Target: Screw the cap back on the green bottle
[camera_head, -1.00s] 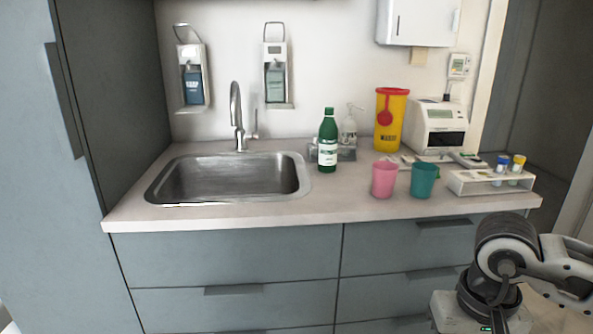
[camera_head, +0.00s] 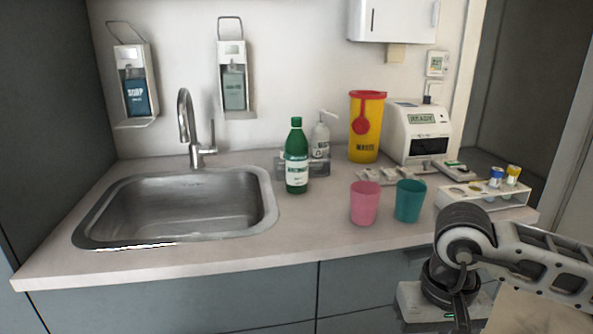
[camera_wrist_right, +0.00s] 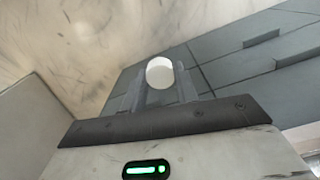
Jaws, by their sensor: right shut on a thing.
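The green bottle (camera_head: 297,165), with a white label, stands upright on the counter just right of the sink. Its top looks green, and I cannot make out whether it is open. My right gripper (camera_wrist_right: 160,87) is shut on a small white round piece (camera_wrist_right: 160,71), which looks like a cap, in the right wrist view. In the head view my right arm is at the lower right, in front of the counter and well away from the bottle; its fingertips are not visible there. My left gripper is out of view.
A pump bottle (camera_head: 320,140) stands close behind the green bottle. A pink cup (camera_head: 364,204) and a teal cup (camera_head: 410,202) stand to its right. A yellow waste bin (camera_head: 366,128), a white device (camera_head: 415,130) and a vial rack (camera_head: 490,200) are further right. The sink (camera_head: 180,205) is left.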

